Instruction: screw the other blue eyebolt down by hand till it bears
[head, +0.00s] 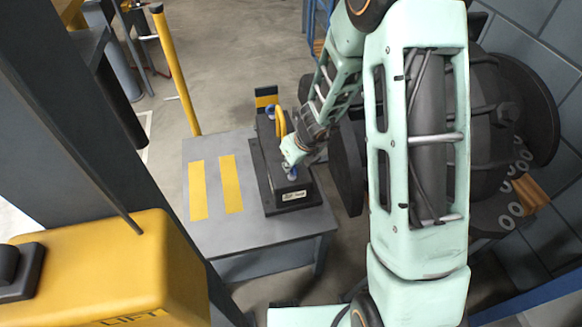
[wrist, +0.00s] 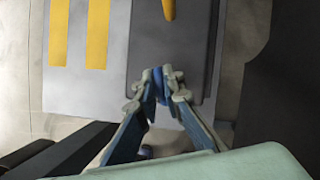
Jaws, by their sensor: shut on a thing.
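The dark split casing (head: 272,203) lies on the grey bench (head: 235,225), with a small pale label at its near end. My gripper (head: 291,170) is over the near part of the casing, pointing down. In the wrist view my gripper (wrist: 161,92) has its fingertips closed together on a small blue eyebolt (wrist: 159,84), which is mostly hidden between them. In the head view a bit of this eyebolt (head: 292,177) shows just under the fingers. I cannot tell how deep its thread sits. Another blue eyebolt (head: 270,112) shows at the far end of the casing.
A yellow hook-like piece (head: 281,121) stands close by the far eyebolt and also shows in the wrist view (wrist: 168,10). Two yellow strips (head: 231,184) mark the bare left part of the bench. Dark round machinery (head: 505,120) stands to the right. A yellow lift housing (head: 130,265) is at front left.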

